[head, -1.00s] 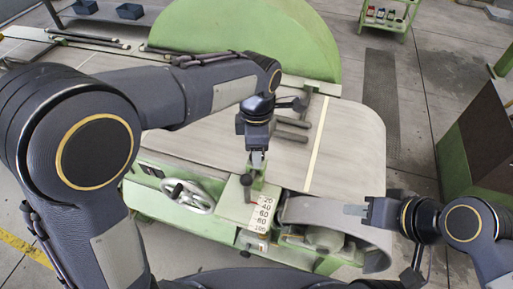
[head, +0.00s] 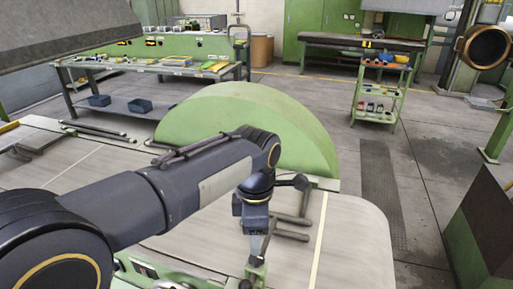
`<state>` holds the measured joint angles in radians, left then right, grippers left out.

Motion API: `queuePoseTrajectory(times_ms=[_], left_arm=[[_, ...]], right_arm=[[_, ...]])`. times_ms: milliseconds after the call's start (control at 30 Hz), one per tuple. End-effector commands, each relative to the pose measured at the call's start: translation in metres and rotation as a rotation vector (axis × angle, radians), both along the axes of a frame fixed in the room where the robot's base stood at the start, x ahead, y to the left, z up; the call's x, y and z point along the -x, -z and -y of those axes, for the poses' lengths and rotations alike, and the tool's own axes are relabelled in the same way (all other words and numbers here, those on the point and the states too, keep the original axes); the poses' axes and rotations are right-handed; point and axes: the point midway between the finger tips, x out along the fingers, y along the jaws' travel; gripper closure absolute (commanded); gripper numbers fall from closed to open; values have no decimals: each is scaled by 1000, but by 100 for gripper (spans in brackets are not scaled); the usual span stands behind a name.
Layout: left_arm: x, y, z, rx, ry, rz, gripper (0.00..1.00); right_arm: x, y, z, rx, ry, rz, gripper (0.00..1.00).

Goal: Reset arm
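My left arm reaches in from the left over the green machine. Its gripper (head: 259,246) points down at the front edge of the pale machine table (head: 357,235), just above a green fitting (head: 256,272). The fingers are small and seen edge-on, so I cannot tell whether they are open or touch the fitting. My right gripper is out of the picture. The machine's large green half-round guard (head: 250,118) stands behind my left forearm.
A workbench (head: 150,68) with tools stands at the back left. A green shelf cart (head: 380,95) stands at the back right. A dark panel and green box (head: 480,235) are at the right edge. The floor between is clear.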

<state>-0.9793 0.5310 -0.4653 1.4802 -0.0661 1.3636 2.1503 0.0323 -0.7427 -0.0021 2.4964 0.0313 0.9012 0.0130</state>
Motion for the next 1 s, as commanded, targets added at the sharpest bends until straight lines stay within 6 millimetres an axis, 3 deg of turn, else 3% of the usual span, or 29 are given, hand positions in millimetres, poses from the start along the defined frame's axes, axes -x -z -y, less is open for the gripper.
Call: queuePoseTrajectory(times_ms=[133, 233, 400, 500, 733, 1000], left_arm=[[4, -3, -31, 75, 87, -9, 44], [16, -5, -73, 182, 239, 17, 44], [61, -5, -141, 319, 586, 192, 44], [93, 0, -169, 316, 791, 341, 44], [155, 25, -199, 93, 1189, 597, 44], [178, 43, -204, -86, 1381, 647, 44]], right_arm=[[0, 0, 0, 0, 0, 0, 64], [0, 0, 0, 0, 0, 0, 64], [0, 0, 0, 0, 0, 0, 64], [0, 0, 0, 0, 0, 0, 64], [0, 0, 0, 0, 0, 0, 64], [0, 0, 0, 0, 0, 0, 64]])
